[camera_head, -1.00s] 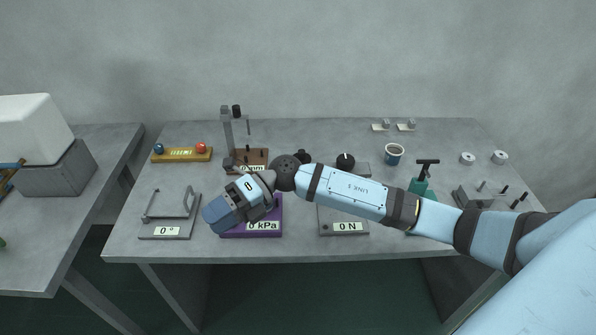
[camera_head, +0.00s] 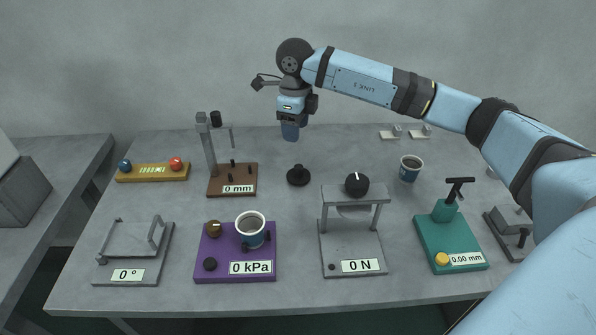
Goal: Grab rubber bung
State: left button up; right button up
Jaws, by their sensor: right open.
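The rubber bung (camera_head: 298,176) looks like a small black disc with a short raised knob. It stands upright on the grey table, behind the purple 0 kPa plate. My right gripper (camera_head: 290,138) is open and points down. In the picture it is above the bung, with a gap between them, and nothing shows in its fingers. The exact distance in depth is hard to tell. My left gripper is not in view.
A cup (camera_head: 251,229) sits on the purple plate (camera_head: 207,266). A brown 0 mm stand (camera_head: 218,182) is left of the bung, and a grey 0 N press (camera_head: 343,245) is to its front right. Another cup (camera_head: 410,168) stands farther right. The table around the bung is clear.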

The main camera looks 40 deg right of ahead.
aim_at(299, 167)
notch_tip(299, 167, down, 7)
jog(key=shift+s+r+b, duration=0.1)
jog(key=shift+s+b, duration=0.05)
jog(key=shift+b, duration=0.15)
jog(key=f, duration=0.2)
jog(key=s+f, duration=0.1)
jog(key=f, duration=0.1)
jog(key=shift+s+f+b, duration=0.15)
jog(key=shift+f+b, duration=0.05)
jog(key=shift+b, duration=0.15)
jog(key=shift+f, duration=0.55)
jog(key=c, duration=1)
